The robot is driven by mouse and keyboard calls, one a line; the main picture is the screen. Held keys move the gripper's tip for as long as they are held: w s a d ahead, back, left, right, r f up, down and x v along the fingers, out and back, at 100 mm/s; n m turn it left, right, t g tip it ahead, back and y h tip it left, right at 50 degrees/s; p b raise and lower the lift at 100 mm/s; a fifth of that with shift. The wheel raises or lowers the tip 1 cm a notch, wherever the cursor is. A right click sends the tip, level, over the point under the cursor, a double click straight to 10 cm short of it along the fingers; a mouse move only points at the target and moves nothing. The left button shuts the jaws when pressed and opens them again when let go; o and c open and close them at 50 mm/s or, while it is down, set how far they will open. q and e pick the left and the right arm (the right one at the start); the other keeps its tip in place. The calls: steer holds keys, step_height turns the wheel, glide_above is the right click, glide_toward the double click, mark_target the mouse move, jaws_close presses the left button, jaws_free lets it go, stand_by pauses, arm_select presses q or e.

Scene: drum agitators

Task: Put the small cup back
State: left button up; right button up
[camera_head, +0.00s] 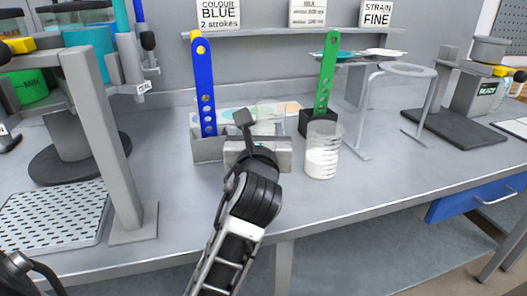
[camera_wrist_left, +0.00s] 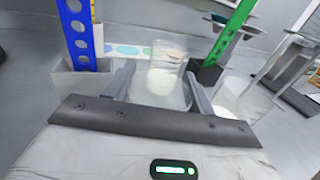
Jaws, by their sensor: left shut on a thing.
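The small cup (camera_head: 270,117) is clear, and the wrist view shows it (camera_wrist_left: 164,78) with something white low inside. My left gripper (camera_head: 262,140) is shut on it, with one finger on each side in the wrist view (camera_wrist_left: 160,88). The cup looks upright over the bench, between the blue and green strips. In the head view the gripper hides its lower part, and I cannot tell whether it touches the bench.
A larger clear beaker (camera_head: 322,152) with white contents stands close to the right of my gripper. A blue perforated strip (camera_head: 204,85) and a green one (camera_head: 326,75) stand upright in holders. A grey ring stand (camera_head: 408,70) is farther right. The front bench right of centre is clear.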

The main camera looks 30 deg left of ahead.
arm_select(q)
steer(key=shift+s+f+b, duration=0.1)
steer(key=shift+f+b, duration=0.3)
steer(key=shift+f, duration=0.4)
steer(key=shift+r, duration=0.15)
steer(key=o, duration=1.2)
steer(key=shift+f, duration=0.2)
steer(key=shift+s+d+r, duration=0.1)
steer(key=shift+r, duration=0.1)
steer(key=v, duration=0.7)
steer(key=shift+s, duration=0.1)
